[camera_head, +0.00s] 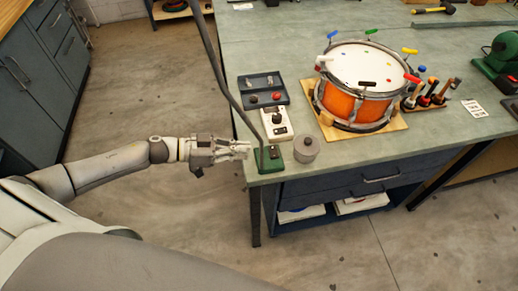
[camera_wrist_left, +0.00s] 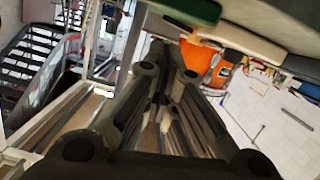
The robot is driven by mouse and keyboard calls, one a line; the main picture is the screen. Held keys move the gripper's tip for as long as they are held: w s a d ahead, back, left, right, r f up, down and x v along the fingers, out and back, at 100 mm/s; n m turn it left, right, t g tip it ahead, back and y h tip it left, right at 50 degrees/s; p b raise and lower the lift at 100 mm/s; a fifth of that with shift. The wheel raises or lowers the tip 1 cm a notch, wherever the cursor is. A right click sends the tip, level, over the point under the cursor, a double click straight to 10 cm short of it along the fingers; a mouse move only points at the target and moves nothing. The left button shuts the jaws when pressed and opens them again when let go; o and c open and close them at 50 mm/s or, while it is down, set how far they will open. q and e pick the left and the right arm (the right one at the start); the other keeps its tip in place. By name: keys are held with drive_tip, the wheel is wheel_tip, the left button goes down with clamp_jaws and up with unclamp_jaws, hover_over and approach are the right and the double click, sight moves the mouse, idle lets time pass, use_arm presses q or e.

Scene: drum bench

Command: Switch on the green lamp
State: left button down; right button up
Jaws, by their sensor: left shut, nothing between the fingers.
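The green lamp's base (camera_head: 269,164) sits at the near left corner of the bench, with a small dark control on top. Its dark bent neck (camera_head: 222,82) rises up and left out of the head view, so the lamp head is hidden. My left gripper (camera_head: 247,149) is shut and empty, just left of the base, off the bench edge. I cannot tell whether it touches the base. In the left wrist view, the gripper (camera_wrist_left: 165,52) points toward the bench edge, and a green base edge (camera_wrist_left: 190,9) shows at the top. My right gripper is not in view.
Behind the lamp stand a white control box (camera_head: 276,134) and a dark panel (camera_head: 262,83) with a red button. An orange drum (camera_head: 355,103) stands farther right. Floor left of the bench is clear.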

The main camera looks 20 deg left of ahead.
use_arm(q)
drive_tip(key=shift+v, duration=1.9)
drive_tip(key=w+a+f+n+t+y, duration=0.1)
drive_tip(key=a+f+n+t+y, duration=0.15)
drive_tip(key=f, duration=0.35)
drive_tip(key=w+a+f+n+t+y, duration=0.2)
drive_tip(key=a+f+y, duration=0.15)
drive_tip(key=f, duration=0.35)
drive_tip(key=s+a+f+n+g+y, duration=0.1)
drive_tip(key=s+a+f+y, duration=0.2)
drive_tip(key=f, duration=0.5)
drive_tip(key=s+a+f+n+g+y, duration=0.1)
drive_tip(key=s+f+n+g+y, duration=0.1)
drive_tip(key=s+f, duration=0.5)
drive_tip(key=s+d+f+g+y, duration=0.2)
drive_tip(key=s+d+f+g, duration=0.2)
drive_tip(key=s+f, duration=0.95)
drive_tip(key=s+d+f+g, duration=0.2)
drive_tip(key=s+d+f, duration=0.1)
drive_tip(key=s, duration=0.5)
drive_tip(key=s+d+f+g, duration=0.2)
drive_tip(key=s+d, duration=0.3)
drive_tip(key=s, duration=0.3)
drive_tip(key=shift+d+f, duration=0.4)
drive_tip(key=shift+f, duration=0.1)
